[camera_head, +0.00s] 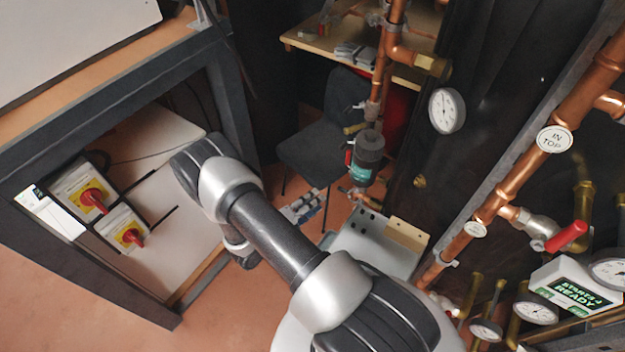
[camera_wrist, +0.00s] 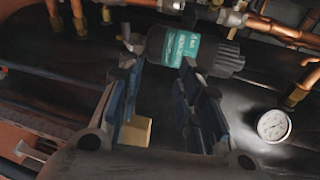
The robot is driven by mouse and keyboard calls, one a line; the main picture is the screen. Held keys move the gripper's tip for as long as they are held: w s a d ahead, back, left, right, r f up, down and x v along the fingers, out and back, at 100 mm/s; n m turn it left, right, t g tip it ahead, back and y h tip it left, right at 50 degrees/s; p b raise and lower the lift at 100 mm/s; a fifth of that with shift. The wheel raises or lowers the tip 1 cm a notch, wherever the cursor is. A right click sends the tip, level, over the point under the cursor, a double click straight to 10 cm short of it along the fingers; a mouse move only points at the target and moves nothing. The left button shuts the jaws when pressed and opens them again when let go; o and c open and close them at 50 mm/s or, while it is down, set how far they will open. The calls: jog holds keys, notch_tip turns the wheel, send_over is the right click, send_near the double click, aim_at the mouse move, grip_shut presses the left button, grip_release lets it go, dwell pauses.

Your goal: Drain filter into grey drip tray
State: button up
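The filter (camera_head: 368,150) is a dark cylinder with a teal label, mounted on the copper pipework in the middle of the head view. In the wrist view the filter (camera_wrist: 190,48) lies across the picture just beyond my fingertips. My gripper (camera_head: 303,207) is in front of and below the filter, to its left in the head view. In the wrist view my gripper (camera_wrist: 155,75) has its two blue-padded fingers apart with nothing between them. The grey drip tray (camera_head: 365,245) is below the filter in the head view, partly hidden by my arm.
A cardboard-coloured block (camera_head: 407,235) is at the tray's right edge. A dark chair (camera_head: 318,145) stands behind. Copper pipes (camera_head: 500,190), a red-handled valve (camera_head: 567,237) and gauges (camera_head: 446,111) are at right. A dark-framed bench (camera_head: 110,95) with red switches (camera_head: 93,200) is at left.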

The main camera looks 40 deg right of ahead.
notch_tip(320, 180, up, 15)
jog(key=s+a+m+g+y+b, duration=0.1)
jog(key=m+g, duration=0.4)
jog(key=m, duration=0.7)
jog(key=shift+s+a+m+y+b, duration=0.15)
jog(key=shift+s+m+y+b, duration=0.3)
jog(key=shift+y, duration=0.35)
jog(key=shift+c, duration=0.4)
